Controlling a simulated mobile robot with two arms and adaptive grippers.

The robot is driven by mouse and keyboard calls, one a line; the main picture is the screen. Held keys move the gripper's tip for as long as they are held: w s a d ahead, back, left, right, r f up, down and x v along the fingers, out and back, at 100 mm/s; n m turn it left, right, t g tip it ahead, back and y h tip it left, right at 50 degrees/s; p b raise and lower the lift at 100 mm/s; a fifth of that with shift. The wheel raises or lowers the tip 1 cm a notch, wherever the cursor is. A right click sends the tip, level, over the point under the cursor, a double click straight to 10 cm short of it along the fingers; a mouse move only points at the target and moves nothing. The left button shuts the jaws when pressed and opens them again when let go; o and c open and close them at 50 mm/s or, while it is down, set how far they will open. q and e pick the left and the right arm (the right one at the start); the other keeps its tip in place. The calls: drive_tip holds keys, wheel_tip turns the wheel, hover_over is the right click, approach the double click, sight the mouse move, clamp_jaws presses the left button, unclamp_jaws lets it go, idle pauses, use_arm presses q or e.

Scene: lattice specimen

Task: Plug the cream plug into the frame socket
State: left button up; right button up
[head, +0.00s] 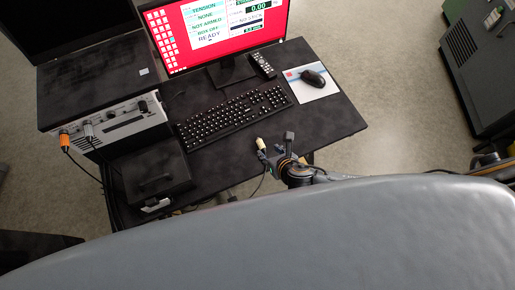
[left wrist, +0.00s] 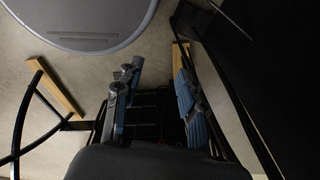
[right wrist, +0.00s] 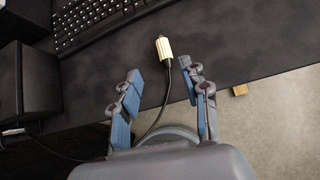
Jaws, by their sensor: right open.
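The cream plug (head: 260,143) is near the desk's front edge. In the right wrist view the cream plug (right wrist: 164,49) is just past the fingertips, between their lines, with its dark cable running back between the fingers. I cannot tell whether it rests on the desk. My right gripper (head: 276,147) is open and empty; its spread fingers also show in the right wrist view (right wrist: 160,70). My left gripper (left wrist: 158,68) has spread fingers with nothing between them, away from the plug. I cannot identify the frame socket in any view.
The black desk (head: 325,122) carries a keyboard (head: 235,113), a mouse (head: 312,79), a remote (head: 263,65) and a monitor (head: 220,30). At left, an instrument box (head: 125,122) has an orange connector (head: 64,138) and a grey one (head: 88,129). A dark box (head: 155,180) stands in front.

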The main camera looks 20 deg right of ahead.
sight(263, 147)
drive_tip(key=f+b, duration=0.2)
drive_tip(key=f, duration=0.1)
drive_tip(key=shift+w+d+n, duration=0.2)
drive_tip(key=shift+n, duration=0.1)
drive_tip(key=b+x, duration=0.5)
drive_tip(key=shift+w+f+b, duration=0.2)
drive_tip(key=shift+w+b, duration=0.05)
drive_tip(key=shift+b, duration=0.1)
drive_tip(key=shift+w+a+f+b, duration=0.1)
drive_tip(key=shift+w+f+b, duration=0.15)
drive_tip(key=shift+w+b, duration=0.2)
use_arm(q)
wheel_tip(263, 147, down, 8)
drive_tip(key=d, duration=0.1)
drive_tip(key=shift+s+d+f, duration=0.2)
drive_tip(key=shift+s+f, duration=0.05)
drive_tip(key=shift+s, duration=0.1)
use_arm(e)
clamp_jaws()
use_arm(q)
drive_tip(key=shift+d+r+p, duration=0.1)
drive_tip(key=shift+r+p, duration=2.8)
drive_tip(key=shift+r, duration=0.05)
use_arm(e)
drive_tip(key=shift+r, duration=2.55)
